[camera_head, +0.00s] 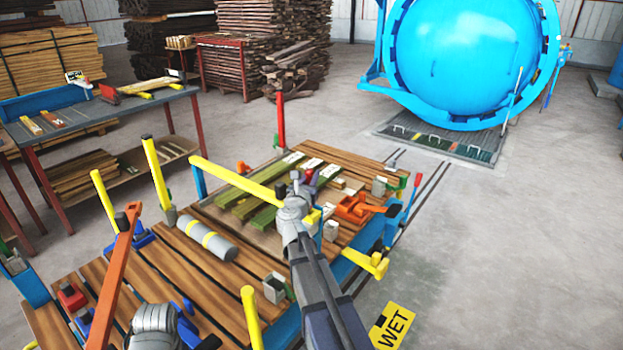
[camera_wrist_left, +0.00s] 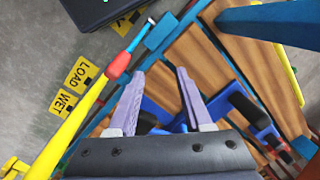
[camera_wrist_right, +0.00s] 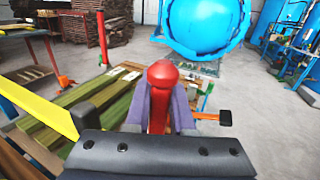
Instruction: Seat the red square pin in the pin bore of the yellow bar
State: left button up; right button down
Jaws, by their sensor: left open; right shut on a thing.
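My right gripper (camera_head: 305,184) is shut on the red pin (camera_wrist_right: 160,76), which has a rounded head and stands upright between the fingers in the right wrist view. In the head view the pin (camera_head: 309,175) is small and partly hidden by the gripper. The long yellow bar (camera_head: 235,180) runs diagonally across the cart and passes by my right gripper. Its left stretch also shows in the right wrist view (camera_wrist_right: 38,108). I cannot make out its pin bore or the pin's lower end. My left gripper (camera_wrist_left: 160,70) is open and empty above the slatted cart.
The slatted cart (camera_head: 130,265) carries a grey cylinder (camera_head: 207,240), green boards (camera_head: 265,208) and an orange clamp (camera_head: 358,208). Yellow posts (camera_head: 156,170) and an orange lever (camera_head: 115,275) rise at its left. A blue autoclave (camera_head: 460,55) stands behind. Floor at right is open.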

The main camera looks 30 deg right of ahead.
jog(key=shift+f+b, duration=0.65)
jog(key=c, duration=0.8)
grip_release()
jog(key=shift+r, duration=0.1)
jog(key=shift+o, duration=0.2)
jog(key=shift+r+p, duration=0.55)
jog(key=shift+p, duration=0.15)
jog(key=v, duration=1.2)
